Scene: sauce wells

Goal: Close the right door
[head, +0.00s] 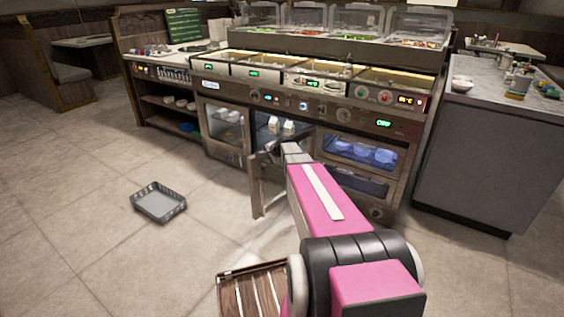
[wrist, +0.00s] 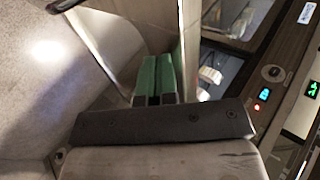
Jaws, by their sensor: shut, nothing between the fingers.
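The right door (head: 256,188) of the steel cabinet stands open, swung out toward me. Its pale frame shows left of my arm, and the rest of it is hidden behind the arm. The doorway (head: 268,126) behind it is open, with white bottles (head: 288,127) inside. The left glass door (head: 224,124) is closed. My gripper (head: 270,149) is by the top of the open door, in front of the doorway. In the wrist view its green fingers (wrist: 154,76) are together and empty, close beside a pale upright edge. I cannot tell whether they touch it.
The cabinet's knob panel (head: 318,108) lies above the doorway. To its right is a compartment with blue bowls (head: 360,152). A grey basket (head: 158,202) and a brown slatted rack (head: 250,292) are on the floor. A grey counter (head: 480,165) stands right. The floor at left is mostly clear.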

